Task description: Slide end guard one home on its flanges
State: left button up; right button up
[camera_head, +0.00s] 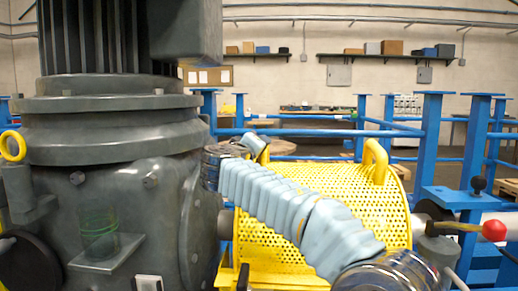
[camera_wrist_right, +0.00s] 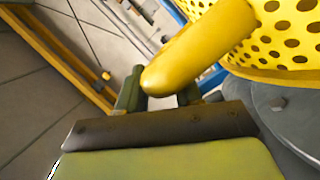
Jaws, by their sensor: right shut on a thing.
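The end guard (camera_head: 310,190) is a yellow perforated half-drum with two loop handles, standing between the grey gearbox and the shaft at the right. My right arm crosses in front of it, hiding much of its middle. My right gripper (camera_head: 248,144) is at the guard's left handle (camera_head: 264,152). In the right wrist view, the gripper (camera_wrist_right: 160,97) is shut on the yellow handle (camera_wrist_right: 205,45), with dark fingers on either side of it. The guard's perforated wall (camera_wrist_right: 285,35) shows at the upper right. Its seating on the flanges cannot be made out. My left gripper is not in view.
The large grey gearbox (camera_head: 110,190) fills the left, close to the guard. The guard's other handle (camera_head: 376,160) stands at its right end. A red-knobbed lever (camera_head: 494,230) is at the far right. Blue rails (camera_head: 430,140) stand behind.

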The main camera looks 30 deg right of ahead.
grip_shut()
jog(key=shift+f, duration=0.1)
dwell(0.8)
jog(key=shift+w+a, duration=0.1)
jog(key=shift+a, duration=0.05)
jog(key=shift+w+a+p, duration=0.3)
jog(key=shift+w+a, duration=0.3)
jog(key=shift+a, duration=0.2)
jog(key=shift+w+a+p, duration=0.3)
jog(key=shift+w+a, duration=0.3)
jog(key=shift+a, duration=0.2)
jog(key=o, duration=1)
grip_release()
